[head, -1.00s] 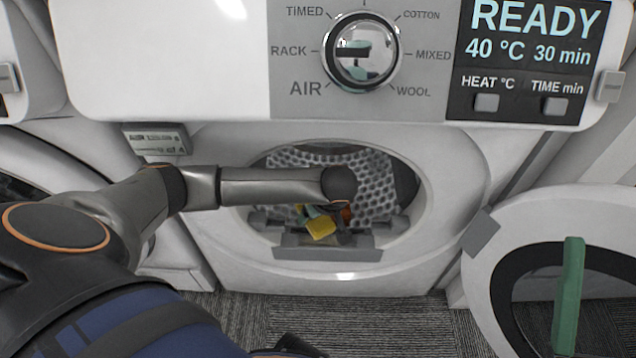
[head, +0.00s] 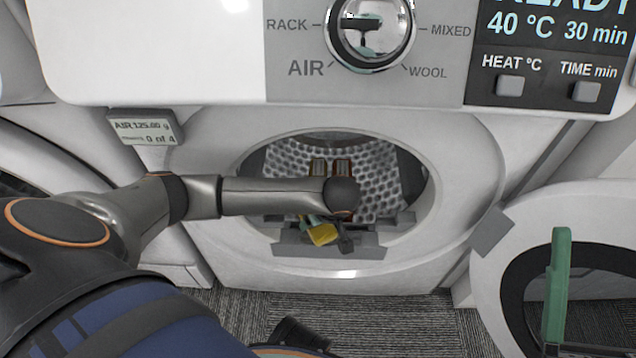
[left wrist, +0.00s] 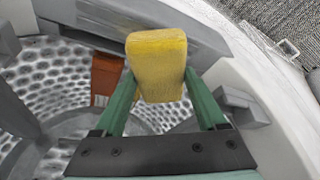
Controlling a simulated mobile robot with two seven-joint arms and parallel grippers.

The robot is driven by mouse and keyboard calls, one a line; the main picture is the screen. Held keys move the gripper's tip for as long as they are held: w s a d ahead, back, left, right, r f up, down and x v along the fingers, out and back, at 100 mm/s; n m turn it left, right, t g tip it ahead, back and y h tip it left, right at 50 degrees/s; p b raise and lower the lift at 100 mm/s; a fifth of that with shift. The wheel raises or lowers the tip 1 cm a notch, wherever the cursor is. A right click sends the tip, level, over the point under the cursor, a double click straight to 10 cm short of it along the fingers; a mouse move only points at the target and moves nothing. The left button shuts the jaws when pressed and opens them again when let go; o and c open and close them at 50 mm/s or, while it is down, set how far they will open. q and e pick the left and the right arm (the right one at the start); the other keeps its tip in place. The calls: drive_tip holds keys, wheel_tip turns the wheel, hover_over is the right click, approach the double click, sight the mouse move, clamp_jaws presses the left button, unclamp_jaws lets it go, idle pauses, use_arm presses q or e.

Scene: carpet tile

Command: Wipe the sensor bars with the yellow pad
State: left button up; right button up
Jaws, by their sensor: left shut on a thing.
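The yellow pad (head: 322,235) is low in the dryer opening, just above the grey front sill. My left gripper (head: 309,222) is shut on it, its green fingers on either side. The left wrist view shows the yellow pad (left wrist: 158,65) between the fingertips (left wrist: 158,82). A brown block (left wrist: 106,76) lies left of the pad in the wrist view. I cannot tell whether these are the sensor bars. My wrist hides part of the drum.
The round dryer rim (head: 462,190) surrounds the opening, with the perforated drum (head: 380,178) behind. A small display (head: 142,127) at upper left reads "0 of 4".

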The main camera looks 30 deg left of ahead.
use_arm(q)
drive_tip(key=shift+f+b, duration=0.8)
drive_tip(key=shift+f, duration=0.2)
